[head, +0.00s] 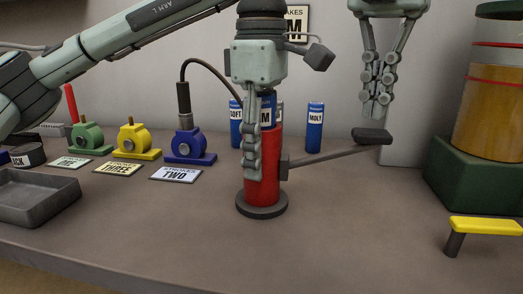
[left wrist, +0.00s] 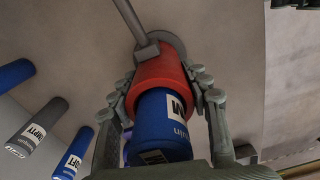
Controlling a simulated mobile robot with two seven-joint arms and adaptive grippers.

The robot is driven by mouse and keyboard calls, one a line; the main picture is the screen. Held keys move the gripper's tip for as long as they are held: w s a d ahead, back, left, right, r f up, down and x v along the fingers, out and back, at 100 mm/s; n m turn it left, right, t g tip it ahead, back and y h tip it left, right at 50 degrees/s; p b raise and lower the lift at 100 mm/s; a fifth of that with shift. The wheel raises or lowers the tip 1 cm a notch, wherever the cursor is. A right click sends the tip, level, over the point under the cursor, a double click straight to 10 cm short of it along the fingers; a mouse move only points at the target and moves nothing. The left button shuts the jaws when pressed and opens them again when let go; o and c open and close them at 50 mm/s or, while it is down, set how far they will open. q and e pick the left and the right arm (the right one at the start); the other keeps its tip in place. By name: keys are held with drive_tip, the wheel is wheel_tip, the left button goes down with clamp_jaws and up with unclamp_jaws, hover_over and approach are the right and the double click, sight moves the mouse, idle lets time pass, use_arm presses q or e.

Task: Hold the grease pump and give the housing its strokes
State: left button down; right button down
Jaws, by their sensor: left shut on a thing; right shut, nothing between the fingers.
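The grease pump (head: 262,195) is a red upright cylinder on a dark round base, with a blue cartridge (left wrist: 162,120) in its top. My left gripper (head: 253,165) is shut around the red body, one finger on each side in the left wrist view. The pump's lever (head: 335,154) reaches right to a black grip (head: 372,136). My right gripper (head: 375,105) is shut and empty just above that grip; contact is unclear. A dark hose (head: 212,65) arches to a coupler on the blue housing (head: 185,144). The card before it reads "TWO" (head: 175,175).
A yellow housing (head: 133,140) with a "THREE" card and a green housing (head: 88,137) stand left. Blue cartridges (head: 315,128) stand behind the pump. A grey tray (head: 35,198), a yellow-topped handle (head: 485,228) and a drum on a green base (head: 480,180) flank clear tabletop.

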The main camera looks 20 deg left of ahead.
sight(371, 131)
idle(0.3)
drive_tip(key=shift+f, duration=3.3)
drive_tip(key=shift+r, duration=3.35)
drive_tip(key=shift+r, duration=2.5)
